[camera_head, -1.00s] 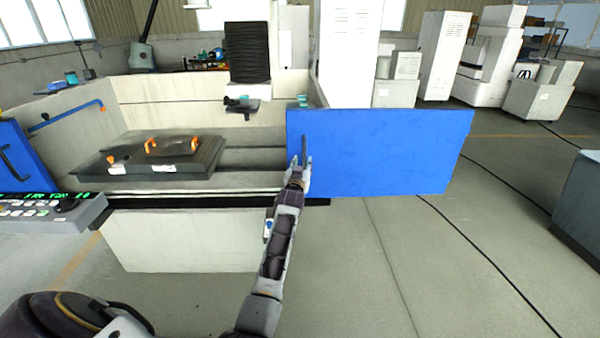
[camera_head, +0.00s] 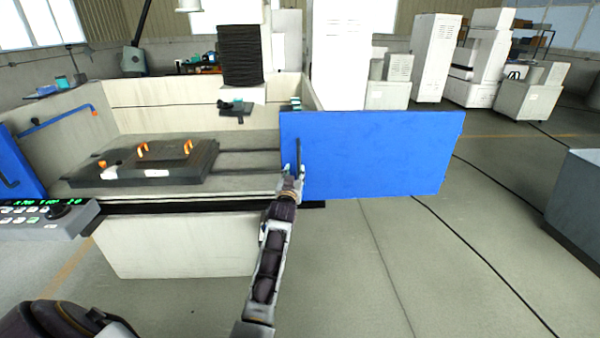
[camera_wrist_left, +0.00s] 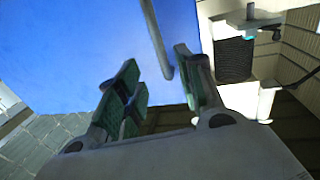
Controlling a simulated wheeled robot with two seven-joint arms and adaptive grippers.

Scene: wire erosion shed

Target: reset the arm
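My left gripper (camera_head: 291,172) is in front of the left part of the blue door panel (camera_head: 375,150), beside its slim grey handle (camera_head: 298,158). In the left wrist view the gripper (camera_wrist_left: 157,75) has its two fingers with green pads spread apart. The grey handle bar (camera_wrist_left: 155,38) hangs in front of the gap between them, against the blue panel (camera_wrist_left: 80,50). No grip on the bar shows, and I cannot tell whether a finger touches it. My right gripper is in neither view.
The machine tub behind the gripper holds a dark plate (camera_head: 150,165) with orange clamps. A control panel (camera_head: 45,215) with a green display is at the left. A grey cabinet (camera_head: 580,190) stands at the right edge. Cables cross the open floor right of the door.

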